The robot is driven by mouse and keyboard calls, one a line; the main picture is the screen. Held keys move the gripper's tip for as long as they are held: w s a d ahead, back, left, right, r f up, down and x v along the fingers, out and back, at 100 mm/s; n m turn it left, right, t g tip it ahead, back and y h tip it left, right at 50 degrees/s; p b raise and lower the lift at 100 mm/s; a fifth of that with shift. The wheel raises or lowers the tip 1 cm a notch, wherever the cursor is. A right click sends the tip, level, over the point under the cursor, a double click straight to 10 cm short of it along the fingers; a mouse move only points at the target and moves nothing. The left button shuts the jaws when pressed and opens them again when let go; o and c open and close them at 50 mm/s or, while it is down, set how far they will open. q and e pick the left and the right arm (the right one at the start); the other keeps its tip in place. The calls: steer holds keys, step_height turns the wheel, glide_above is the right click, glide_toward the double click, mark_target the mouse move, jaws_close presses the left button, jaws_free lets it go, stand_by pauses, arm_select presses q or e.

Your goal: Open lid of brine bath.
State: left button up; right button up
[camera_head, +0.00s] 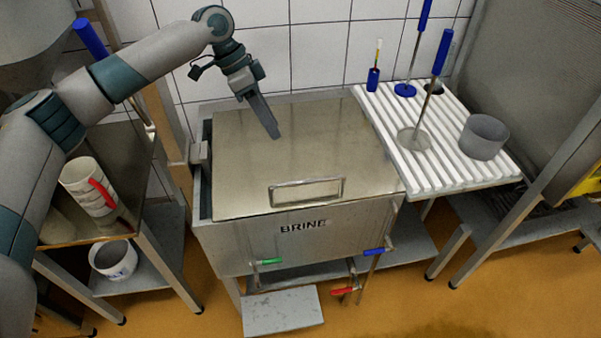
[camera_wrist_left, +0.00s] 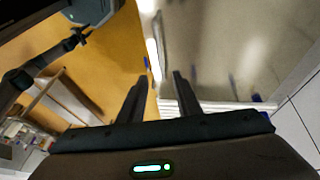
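The brine bath (camera_head: 240,245) is a steel tank marked BRINE. Its flat steel lid (camera_head: 240,165) lies across the top, with a rectangular handle (camera_head: 308,190) near the front edge. A narrow dark gap shows along the tank's left side. My left gripper (camera_head: 272,130) points down over the rear part of the lid, behind the handle; whether it touches the lid I cannot tell. In the left wrist view, its two fingers (camera_wrist_left: 160,76) stand apart with nothing between them. A dark arm at the left of that view, apparently my right one, ends in a small, unclear gripper (camera_wrist_left: 80,37).
A white ribbed drain rack (camera_head: 400,115) on the right holds a grey mould (camera_head: 484,137) and blue-handled tools. A steel table (camera_head: 140,190) on the left carries a red-handled white jug (camera_head: 85,187). Coloured taps (camera_head: 268,262) stick out at the tank's front.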

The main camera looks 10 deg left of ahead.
mark_target(304, 180)
arm_select(q)
steer(key=shift+d+f, duration=0.1)
steer(key=shift+f, duration=0.05)
steer(key=p+x, duration=0.4)
steer(key=x, duration=1.1)
steer(key=shift+d+f+p, duration=0.15)
steer(key=shift+f+p, duration=0.15)
steer(key=shift+p, duration=0.1)
steer(key=shift+d+f, duration=0.25)
steer(key=shift+f, duration=0.4)
jaws_close()
